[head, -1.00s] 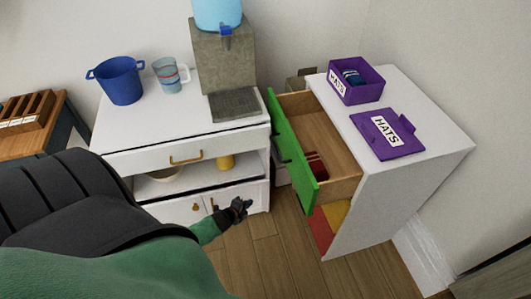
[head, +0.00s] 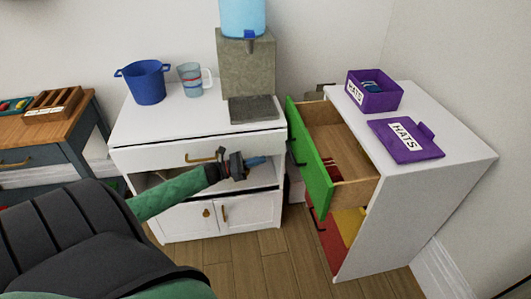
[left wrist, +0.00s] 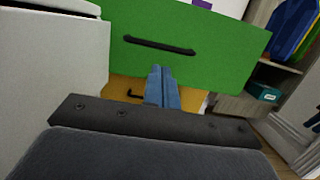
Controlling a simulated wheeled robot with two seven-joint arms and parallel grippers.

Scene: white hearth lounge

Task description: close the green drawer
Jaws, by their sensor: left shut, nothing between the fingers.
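In the left wrist view the closed blue fingertips (left wrist: 162,80) point toward the lower part of the green front, below the handle. My right gripper is not in view.
A white cabinet (head: 190,131) stands left of the drawer, holding a blue pot (head: 147,84), a cup (head: 190,80) and a water dispenser (head: 244,70). A purple bin (head: 374,94) and purple lid (head: 406,141) sit on the dresser top (head: 455,150).

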